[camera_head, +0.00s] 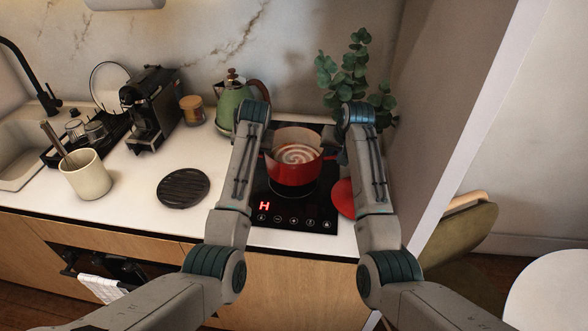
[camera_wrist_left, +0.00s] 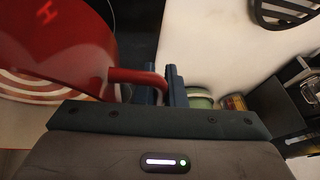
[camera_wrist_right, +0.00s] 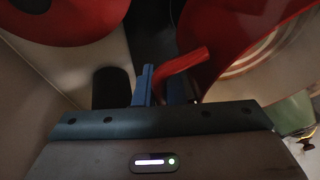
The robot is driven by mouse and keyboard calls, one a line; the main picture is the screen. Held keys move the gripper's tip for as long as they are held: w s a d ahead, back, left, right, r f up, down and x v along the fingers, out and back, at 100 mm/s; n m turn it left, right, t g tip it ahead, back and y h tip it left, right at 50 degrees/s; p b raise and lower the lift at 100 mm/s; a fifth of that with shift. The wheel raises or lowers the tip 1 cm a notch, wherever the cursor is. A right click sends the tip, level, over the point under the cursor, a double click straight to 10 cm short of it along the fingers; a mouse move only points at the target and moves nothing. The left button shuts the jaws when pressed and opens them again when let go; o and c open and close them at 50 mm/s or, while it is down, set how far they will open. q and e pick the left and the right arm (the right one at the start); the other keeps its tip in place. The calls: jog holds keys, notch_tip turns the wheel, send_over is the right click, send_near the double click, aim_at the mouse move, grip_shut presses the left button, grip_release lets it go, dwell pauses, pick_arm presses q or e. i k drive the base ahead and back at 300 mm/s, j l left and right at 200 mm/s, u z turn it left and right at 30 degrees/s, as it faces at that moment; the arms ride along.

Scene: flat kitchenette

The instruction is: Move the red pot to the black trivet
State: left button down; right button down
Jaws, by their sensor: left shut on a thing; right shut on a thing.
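The red pot (camera_head: 294,172), with pale swirled contents, is upright over the black cooktop between my two arms. I cannot tell whether its base touches the cooktop. My left gripper (camera_wrist_left: 163,88) is shut on one red side handle (camera_wrist_left: 138,78). My right gripper (camera_wrist_right: 161,88) is shut on the opposite handle (camera_wrist_right: 184,62). In the head view both fingertips are largely hidden by my wrists. The round black slatted trivet (camera_head: 183,188) lies bare on the white counter left of the cooktop; it also shows at the top of the left wrist view (camera_wrist_left: 285,13).
The cooktop (camera_head: 290,222) shows a red H. A red lid (camera_head: 343,198) lies right of the pot, partly behind my right arm. A green kettle (camera_head: 231,101) and a plant (camera_head: 350,77) stand behind. A utensil crock (camera_head: 87,177) stands left of the trivet; counter between trivet and cooktop is clear.

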aim_at(182, 186)
jog(key=j, duration=0.55)
jog(key=k+j+z, duration=0.1)
jog(key=j, duration=0.4)
jog(key=k+j, duration=0.1)
jog(key=j, duration=0.45)
jog(key=k+j+z, duration=0.1)
jog(key=j, duration=0.45)
